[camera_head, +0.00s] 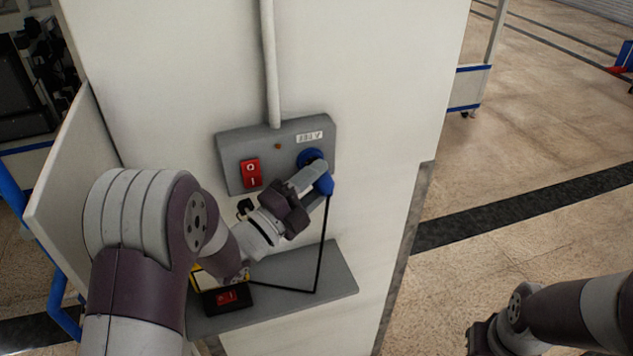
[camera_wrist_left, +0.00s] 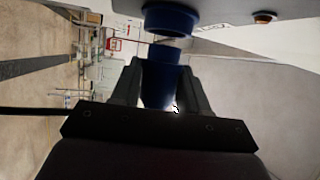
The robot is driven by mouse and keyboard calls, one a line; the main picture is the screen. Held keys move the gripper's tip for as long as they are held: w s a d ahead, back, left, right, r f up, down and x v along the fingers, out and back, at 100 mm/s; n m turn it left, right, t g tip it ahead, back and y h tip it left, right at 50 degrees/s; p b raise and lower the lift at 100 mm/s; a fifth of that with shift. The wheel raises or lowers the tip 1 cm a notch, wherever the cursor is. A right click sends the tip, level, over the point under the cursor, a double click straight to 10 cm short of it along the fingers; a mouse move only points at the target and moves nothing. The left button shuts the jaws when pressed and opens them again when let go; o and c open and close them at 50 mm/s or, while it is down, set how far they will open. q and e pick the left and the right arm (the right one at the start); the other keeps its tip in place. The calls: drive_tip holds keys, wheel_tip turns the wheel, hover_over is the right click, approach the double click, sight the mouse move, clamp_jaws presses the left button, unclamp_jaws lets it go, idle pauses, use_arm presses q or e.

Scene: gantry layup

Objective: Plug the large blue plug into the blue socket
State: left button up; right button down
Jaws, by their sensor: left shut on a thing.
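The blue socket (camera_head: 308,156) is on the right part of a grey wall box (camera_head: 230,151). My left gripper (camera_head: 318,182) is shut on the large blue plug (camera_head: 325,186) just below the socket. A black cable hangs from the plug. In the left wrist view the plug (camera_wrist_left: 160,82) sits between both fingers (camera_wrist_left: 164,68), its end facing the socket (camera_wrist_left: 170,20). They are roughly lined up, with what looks like a narrow gap. My right gripper (camera_head: 484,337) is at the lower right, far from the plug, its fingers unclear.
A red switch (camera_head: 251,172) is on the wall box, left of the socket. A grey shelf (camera_head: 335,275) below carries a black device with a red switch (camera_head: 227,297) and the cable. A conduit (camera_head: 269,65) runs up the pillar. Open floor lies to the right.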

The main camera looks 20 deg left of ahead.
use_arm(q)
drive_tip(key=shift+w+a+b, duration=0.4)
drive_tip(key=shift+w+a, duration=0.1)
drive_tip(key=shift+w, duration=0.25)
drive_tip(key=shift+s+d+f+b, duration=0.1)
drive_tip(key=shift+s+d+b, duration=0.1)
drive_tip(key=shift+b, duration=0.1)
drive_tip(key=shift+s+d, duration=0.15)
drive_tip(key=shift+s, duration=0.2)
drive_tip(key=shift+w, duration=0.1)
drive_tip(key=shift+b, duration=0.5)
idle(0.5)
drive_tip(key=shift+b, duration=0.45)
